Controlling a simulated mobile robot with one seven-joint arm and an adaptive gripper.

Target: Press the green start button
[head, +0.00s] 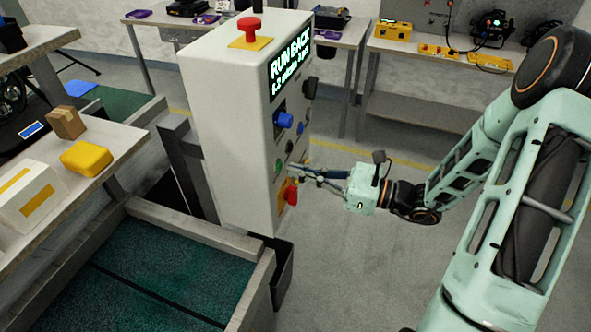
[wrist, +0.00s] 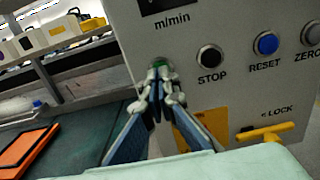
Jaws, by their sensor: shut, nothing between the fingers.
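The grey control cabinet (head: 225,110) stands in the middle of the head view. The green start button (head: 278,166) is low on its front panel. In the wrist view only a little green of the button (wrist: 160,62) shows behind my fingertips, and its label is hidden. My gripper (head: 292,171) is shut and empty, with its tips at the panel beside the button in the head view. In the wrist view my gripper (wrist: 158,72) points straight at the button and covers most of it. I cannot tell whether the tips touch it.
The black STOP button (wrist: 209,57), blue RESET button (wrist: 266,43) and grey ZERO button (wrist: 312,33) lie to the right. A yellow lock handle (wrist: 265,134) sits below. A red mushroom button (head: 249,28) tops the cabinet. A conveyor (head: 170,265) runs in front.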

